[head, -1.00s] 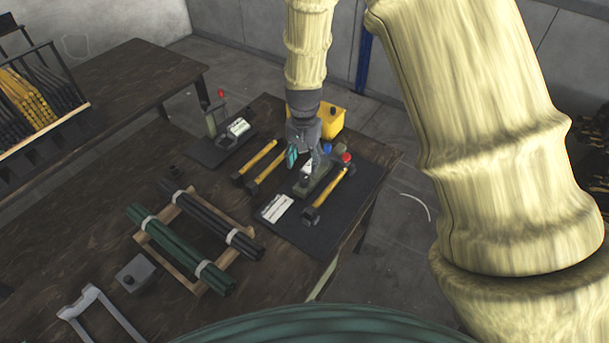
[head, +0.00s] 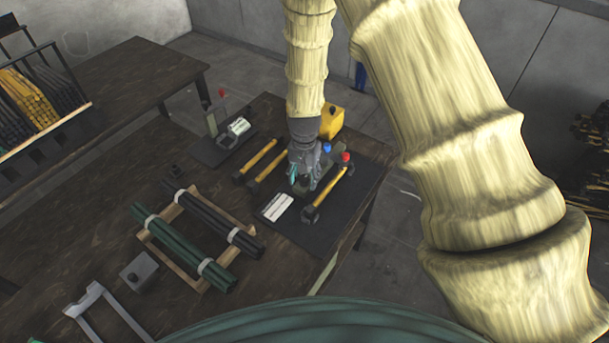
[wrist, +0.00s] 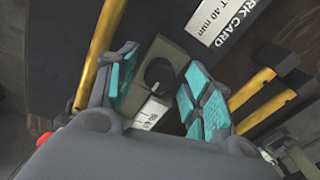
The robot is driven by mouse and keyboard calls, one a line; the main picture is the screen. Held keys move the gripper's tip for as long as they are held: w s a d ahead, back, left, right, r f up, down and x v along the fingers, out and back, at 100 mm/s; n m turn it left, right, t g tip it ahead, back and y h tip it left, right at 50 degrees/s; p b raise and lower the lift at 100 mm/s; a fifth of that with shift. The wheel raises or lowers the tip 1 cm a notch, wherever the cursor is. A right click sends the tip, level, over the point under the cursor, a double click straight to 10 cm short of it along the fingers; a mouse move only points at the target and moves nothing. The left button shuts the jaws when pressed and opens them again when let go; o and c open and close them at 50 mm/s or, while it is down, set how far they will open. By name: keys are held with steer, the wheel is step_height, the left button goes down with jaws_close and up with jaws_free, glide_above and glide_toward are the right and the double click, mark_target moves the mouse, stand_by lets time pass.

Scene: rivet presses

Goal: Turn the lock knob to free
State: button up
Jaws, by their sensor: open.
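A rivet press (head: 329,178) stands on the dark mat, with a blue knob (head: 326,147) and a red knob (head: 346,157) on it. My gripper (head: 300,174) is over the press's near end and partly hides it. In the wrist view the gripper (wrist: 161,62) is open, its teal-padded fingers on either side of the press's olive-grey block (wrist: 150,53). A dark round part (wrist: 159,73) of the block lies between them; I cannot tell for sure that it is the lock knob, or whether a finger touches it. A white label (wrist: 150,114) shows below it.
Yellow-handled hammers (head: 328,194) lie close on both sides of the press. A white card (head: 275,207) lies in front. A yellow box (head: 332,121) stands behind. A second press (head: 213,122) is at left; bundled rods (head: 178,244) rest on a wooden rack nearer me.

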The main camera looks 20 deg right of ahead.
steer(key=c, duration=1)
steer(key=shift+n, duration=0.3)
steer(key=n, duration=0.3)
steer(key=shift+n, duration=0.3)
steer(key=n, duration=0.4)
steer(key=shift+d+n, duration=0.1)
steer(key=shift+n, duration=0.2)
steer(key=n, duration=0.4)
steer(key=shift+n, duration=0.3)
steer(key=shift+r+n, duration=0.1)
steer(key=shift+n, duration=2.1)
steer(key=shift+w, duration=0.1)
